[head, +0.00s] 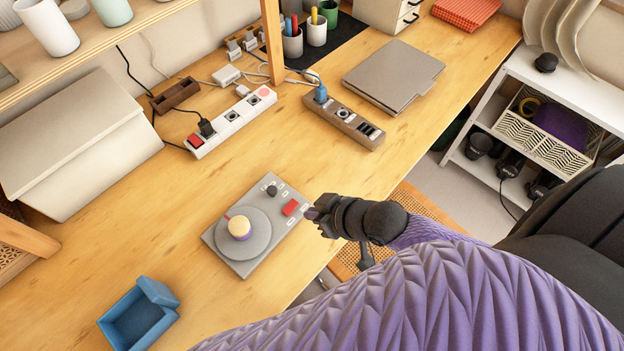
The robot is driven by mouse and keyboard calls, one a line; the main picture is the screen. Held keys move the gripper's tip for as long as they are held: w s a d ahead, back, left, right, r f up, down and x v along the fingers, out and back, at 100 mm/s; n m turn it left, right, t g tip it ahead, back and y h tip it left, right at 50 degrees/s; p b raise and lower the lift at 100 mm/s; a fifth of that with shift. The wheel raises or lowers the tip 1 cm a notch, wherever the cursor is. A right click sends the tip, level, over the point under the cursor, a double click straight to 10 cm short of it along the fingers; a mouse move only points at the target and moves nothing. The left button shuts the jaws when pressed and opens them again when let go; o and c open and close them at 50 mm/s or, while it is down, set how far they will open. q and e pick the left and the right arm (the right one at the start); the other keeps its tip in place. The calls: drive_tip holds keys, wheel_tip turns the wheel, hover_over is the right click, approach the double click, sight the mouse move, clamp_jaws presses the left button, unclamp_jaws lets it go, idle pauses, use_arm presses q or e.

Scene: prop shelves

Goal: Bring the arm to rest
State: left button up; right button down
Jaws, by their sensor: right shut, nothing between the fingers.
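My right gripper (311,214) is shut and empty. It is at the right edge of a grey device (222,244) with a round dial plate, a cream and purple knob (240,228), a small black knob (272,190) and a red button (291,207). The fingertips are close to the red button; I cannot tell whether they touch the device. My right arm (420,295) in a purple sleeve comes in from the lower right. My left gripper is not in view.
On the wooden desk (190,265) are a blue open box (138,315), two power strips (231,121) (344,119), a grey laptop-like slab (393,76) and a white bin (75,150). A white shelf unit (540,85) stands at the right. The desk's middle is mostly clear.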

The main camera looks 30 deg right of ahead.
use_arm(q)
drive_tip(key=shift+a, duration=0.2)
use_arm(e)
drive_tip(key=s+r+m+g+h, duration=0.2)
drive_tip(key=s+r+g+h, duration=0.25)
drive_tip(key=s, duration=0.45)
drive_tip(key=s+d+f+g+b, duration=0.1)
drive_tip(key=s+f+b, duration=0.15)
drive_tip(key=f, duration=0.95)
drive_tip(key=s+f+g+b, duration=0.1)
drive_tip(key=f+b, duration=0.2)
drive_tip(key=f, duration=0.9)
use_arm(q)
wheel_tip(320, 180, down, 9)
drive_tip(key=b, duration=0.3)
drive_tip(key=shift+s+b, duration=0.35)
use_arm(e)
drive_tip(key=s+d+f, duration=0.3)
drive_tip(key=s+f, duration=1)
drive_tip(key=shift+f+n+g, duration=0.2)
drive_tip(key=shift+n+g, duration=0.1)
drive_tip(key=shift+g, duration=0.05)
